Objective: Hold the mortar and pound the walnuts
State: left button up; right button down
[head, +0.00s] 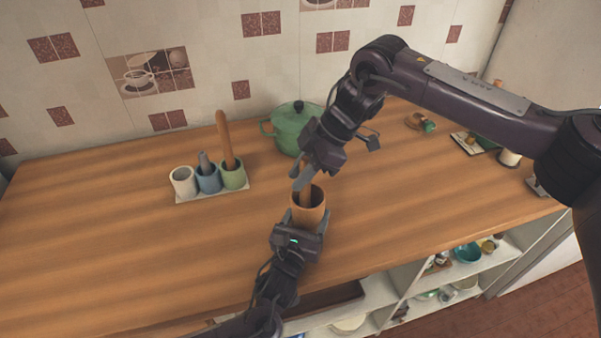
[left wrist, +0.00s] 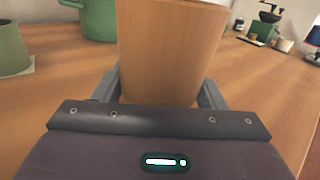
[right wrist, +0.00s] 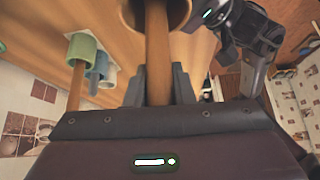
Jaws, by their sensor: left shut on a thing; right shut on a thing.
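The wooden mortar (head: 309,211) stands upright on the counter, and it fills the upper middle of the left wrist view (left wrist: 168,50). My left gripper (head: 309,222) is shut on the mortar from the front, one finger on each side. My right gripper (head: 301,178) is above the mortar, shut on a wooden pestle (head: 306,196). The pestle's lower end is inside the mortar's mouth; in the right wrist view the pestle (right wrist: 157,55) runs between the fingers into the mortar (right wrist: 176,12). The walnuts are not visible; the mortar's inside is mostly hidden.
Left of the mortar, a tray (head: 213,194) bears white (head: 184,182), blue (head: 208,181) and green (head: 233,176) cups; the blue and green hold tools. A green lidded pot (head: 290,130) stands behind. Small items sit at the right. The counter's left is clear.

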pick_arm(q)
jog(key=shift+f, duration=0.1)
pick_arm(e)
jog(key=shift+r, duration=0.75)
jog(key=shift+d+r, duration=0.35)
jog(key=shift+d, duration=0.4)
jog(key=shift+f, duration=0.15)
jog(key=shift+f, duration=1.1)
